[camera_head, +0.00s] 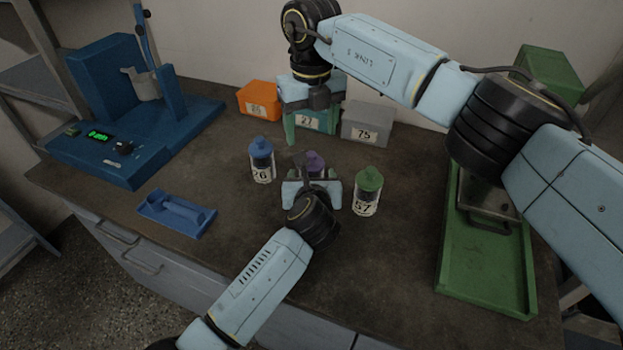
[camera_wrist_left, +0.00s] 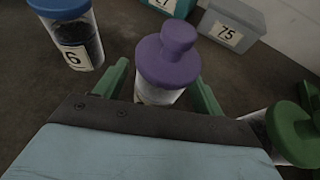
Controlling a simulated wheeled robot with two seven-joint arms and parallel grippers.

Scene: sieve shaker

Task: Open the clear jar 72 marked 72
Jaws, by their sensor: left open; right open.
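A clear jar with a purple knobbed lid (camera_head: 314,160) stands on the bench between two other jars; no number shows on it. In the left wrist view the purple lid (camera_wrist_left: 168,60) is on the jar, between the green fingers of my open left gripper (camera_wrist_left: 163,92). The gripper (camera_head: 311,182) reaches it from the front; I cannot tell whether the fingers touch it. My right gripper (camera_head: 311,122) is open and empty, pointing down behind the jars, in front of the teal box.
A blue-lidded jar (camera_head: 262,160) stands left and a green-lidded jar marked 57 (camera_head: 367,192) right. Boxes in orange (camera_head: 259,100), teal (camera_head: 318,121) and grey marked 75 (camera_head: 367,126) stand behind. A blue holder (camera_head: 177,214), blue machine (camera_head: 112,150) and green tray (camera_head: 485,285) flank them.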

